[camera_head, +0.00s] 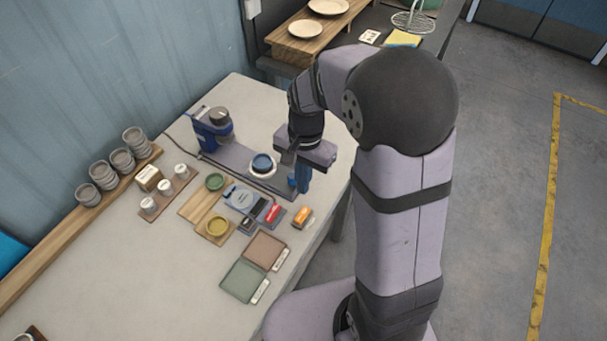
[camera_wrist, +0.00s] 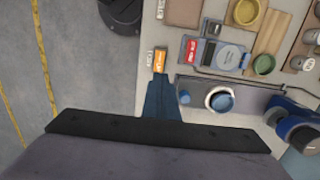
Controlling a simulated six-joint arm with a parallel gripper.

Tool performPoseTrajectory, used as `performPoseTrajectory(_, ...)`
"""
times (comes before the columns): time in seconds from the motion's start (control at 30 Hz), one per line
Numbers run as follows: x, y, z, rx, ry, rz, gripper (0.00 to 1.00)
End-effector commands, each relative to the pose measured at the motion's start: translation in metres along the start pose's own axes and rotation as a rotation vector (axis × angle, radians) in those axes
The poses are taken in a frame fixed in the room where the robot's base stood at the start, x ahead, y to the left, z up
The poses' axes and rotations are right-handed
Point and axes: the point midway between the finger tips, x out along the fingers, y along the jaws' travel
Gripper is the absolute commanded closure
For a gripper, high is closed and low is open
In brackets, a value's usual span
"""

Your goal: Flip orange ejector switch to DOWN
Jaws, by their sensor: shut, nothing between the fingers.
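The orange switch (camera_head: 302,217) sits near the table's right edge, beside a unit with a red part. It also shows in the wrist view (camera_wrist: 160,61), just beyond my fingertips, with a small white label next to it. Its up or down position is too small to tell. My gripper (camera_head: 304,190) is shut and empty, with its blue fingers pointing down. In the head view the fingers are above and slightly behind the switch. In the wrist view the fingertips (camera_wrist: 160,78) appear close to the switch; contact cannot be told.
The red part (camera_head: 272,213) belongs to a grey and blue unit (camera_head: 242,199) left of the switch. A long base with a blue-topped round part (camera_head: 262,163) stands behind. Green and brown trays (camera_head: 243,281) lie in front. The table edge is close on the right.

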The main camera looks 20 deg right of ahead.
Motion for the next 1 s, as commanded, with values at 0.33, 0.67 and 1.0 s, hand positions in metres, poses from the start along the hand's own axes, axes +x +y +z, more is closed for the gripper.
performPoseTrajectory(0.33,-0.031,0.000,0.000,0.001,0.000,0.000,1.00)
performPoseTrajectory(0.67,-0.033,0.001,0.000,0.000,-0.001,0.001,1.00)
performPoseTrajectory(1.0,-0.027,0.000,0.002,0.000,-0.004,-0.003,1.00)
